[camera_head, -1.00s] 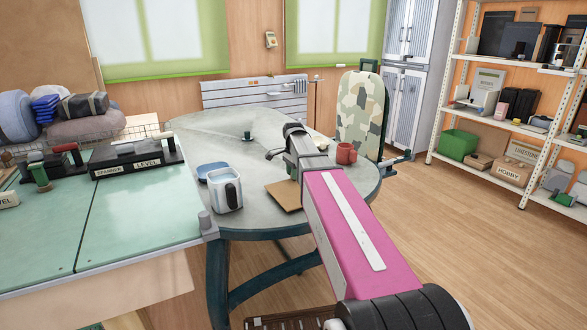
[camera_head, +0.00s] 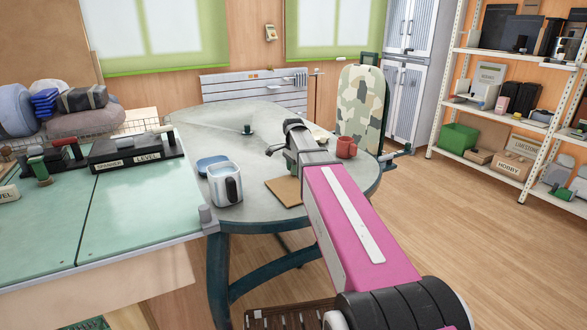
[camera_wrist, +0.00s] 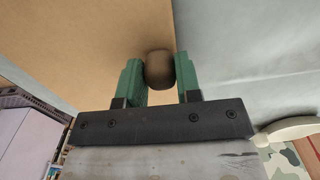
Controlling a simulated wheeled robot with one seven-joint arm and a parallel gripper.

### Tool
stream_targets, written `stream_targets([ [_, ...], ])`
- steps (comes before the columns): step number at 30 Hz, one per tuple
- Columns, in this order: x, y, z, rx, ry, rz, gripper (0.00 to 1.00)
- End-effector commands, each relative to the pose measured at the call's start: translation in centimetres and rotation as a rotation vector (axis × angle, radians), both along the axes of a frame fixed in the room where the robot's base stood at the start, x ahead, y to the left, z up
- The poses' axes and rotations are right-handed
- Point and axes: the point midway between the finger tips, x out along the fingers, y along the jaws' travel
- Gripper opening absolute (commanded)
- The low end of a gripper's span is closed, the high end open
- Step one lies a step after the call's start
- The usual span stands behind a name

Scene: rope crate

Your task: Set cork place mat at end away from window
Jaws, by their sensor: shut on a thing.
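The cork place mat (camera_head: 283,190) is a flat tan square lying on the round grey table, in front of my gripper (camera_head: 290,160). In the wrist view the mat (camera_wrist: 85,45) fills the upper left. A rounded brown knob (camera_wrist: 159,68) stands at its right edge, between the green fingers of my gripper (camera_wrist: 160,78). Both fingers touch the knob, and my gripper is shut on it. The knob seems to belong to the mat. In the head view my arm hides the fingertips and part of the mat.
A white-blue jug (camera_head: 224,186) and blue dish (camera_head: 212,163) stand left of the mat. A red mug (camera_head: 346,147) stands right of my gripper. The windows (camera_head: 160,35) are behind the table. The table's left-back area is mostly bare.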

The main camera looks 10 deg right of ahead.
Motion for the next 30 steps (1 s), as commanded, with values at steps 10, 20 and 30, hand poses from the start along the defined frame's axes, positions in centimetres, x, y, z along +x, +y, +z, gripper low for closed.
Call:
stream_targets([
  [10,0.0,0.0,-0.3,0.0,0.0,0.0,0.58],
  [20,0.0,0.0,-0.3,0.0,0.0,0.0,0.61],
  [30,0.0,0.0,1.4,0.0,-0.001,0.0,0.61],
])
